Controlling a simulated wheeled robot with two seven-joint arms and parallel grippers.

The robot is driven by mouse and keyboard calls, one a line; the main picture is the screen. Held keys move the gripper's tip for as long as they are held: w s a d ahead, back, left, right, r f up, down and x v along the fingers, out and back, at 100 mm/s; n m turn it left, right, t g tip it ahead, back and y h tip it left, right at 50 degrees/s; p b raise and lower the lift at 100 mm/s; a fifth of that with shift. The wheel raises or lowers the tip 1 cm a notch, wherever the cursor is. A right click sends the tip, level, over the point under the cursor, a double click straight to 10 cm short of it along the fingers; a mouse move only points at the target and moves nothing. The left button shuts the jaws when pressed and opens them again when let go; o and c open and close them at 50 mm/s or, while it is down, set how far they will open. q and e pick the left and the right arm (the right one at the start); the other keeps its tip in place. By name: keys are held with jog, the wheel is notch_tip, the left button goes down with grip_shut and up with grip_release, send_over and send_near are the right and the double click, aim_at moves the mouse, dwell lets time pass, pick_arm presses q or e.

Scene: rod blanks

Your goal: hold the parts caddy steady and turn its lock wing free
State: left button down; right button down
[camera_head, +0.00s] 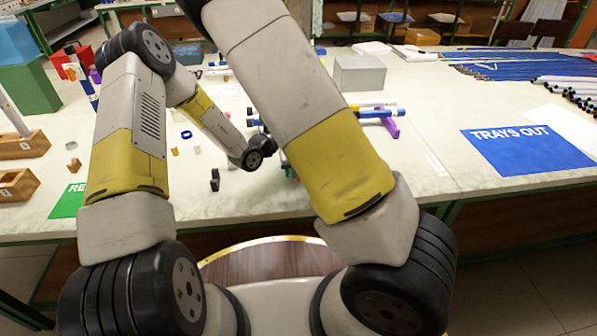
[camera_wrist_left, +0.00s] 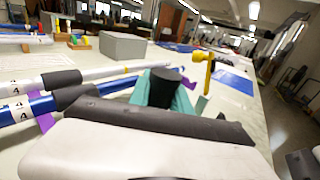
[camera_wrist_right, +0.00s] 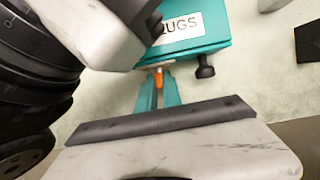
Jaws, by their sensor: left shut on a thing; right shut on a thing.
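The teal parts caddy (camera_wrist_right: 190,50), with a white label ending in "UGS", is at the top of the right wrist view. A black knob (camera_wrist_right: 205,69) sticks out from its near side. My right gripper (camera_wrist_right: 158,98) is shut on the small orange lock wing (camera_wrist_right: 158,76) at that side. My left gripper (camera_wrist_left: 163,98) is shut around a dark round grip (camera_wrist_left: 166,76), which looks like part of the caddy. A yellow T-shaped piece (camera_wrist_left: 204,66) stands beside it. In the head view my right arm hides most of the caddy and both gripper tips.
A grey box (camera_head: 360,75) stands behind on the table. Blue and white rods on purple rests (camera_head: 391,127) lie close by. The blue "TRAYS OUT" mat (camera_head: 525,150) is on the right and bare.

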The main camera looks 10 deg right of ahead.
dwell(0.8)
jog(key=c, duration=1.3)
grip_release()
jog(key=shift+c, duration=0.2)
jog(key=shift+r, duration=0.15)
jog(key=v, duration=1.1)
jog(key=shift+s+r, duration=0.25)
jog(key=shift+r, duration=0.05)
jog(key=shift+c, duration=0.2)
